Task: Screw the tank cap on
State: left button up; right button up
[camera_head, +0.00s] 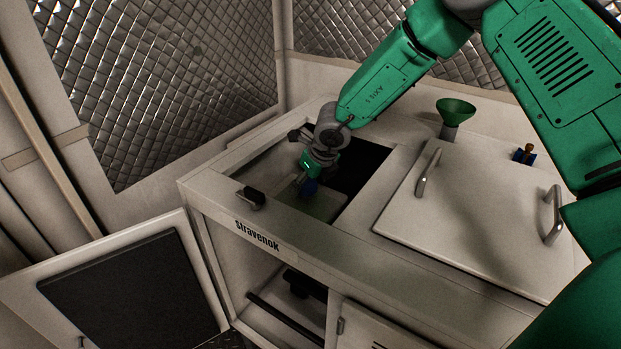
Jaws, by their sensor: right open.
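My right arm comes in from the right and reaches down into the square opening in the chiller's top. Its gripper (307,184) is open, with its end inside the opening, just above a pale greenish tank surface (322,206). I cannot make out the tank's neck, and whether the gripper touches anything is unclear. My left gripper is not in view.
The chiller frame (290,245) has a black latch-like piece (251,197) on its front rim. A closed lid (470,225) with two handles lies to the right. A green funnel (456,109) and a small blue-and-orange fitting (524,154) stand behind it. A cabinet door (190,245) hangs open at lower left.

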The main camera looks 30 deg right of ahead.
jog(key=shift+a+r+n+p, duration=0.3)
jog(key=shift+a+p, duration=0.1)
jog(key=shift+p, duration=0.1)
jog(key=shift+a+p, duration=0.1)
jog(key=shift+p, duration=0.4)
jog(key=shift+d+f+n+y+p, duration=0.3)
jog(key=shift+d+n+p, duration=0.35)
jog(key=shift+p, duration=0.35)
jog(key=shift+f+n, duration=0.1)
jog(key=shift+n, duration=0.15)
jog(key=n, duration=0.1)
jog(key=n+y, duration=0.1)
jog(key=n, duration=0.1)
jog(key=shift+s+a+g+y, duration=0.1)
jog(key=shift+a+g+y, duration=0.1)
jog(key=shift+g+y, duration=0.1)
jog(key=shift+n+b, duration=0.4)
jog(key=shift+n, duration=0.2)
jog(key=shift+g, duration=0.3)
jog(key=shift+d+n, duration=0.1)
jog(key=shift+n, duration=0.2)
jog(key=shift+c, duration=0.9)
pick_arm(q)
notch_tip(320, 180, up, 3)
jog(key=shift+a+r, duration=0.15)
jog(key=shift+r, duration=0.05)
pick_arm(e)
jog(key=c, duration=1.1)
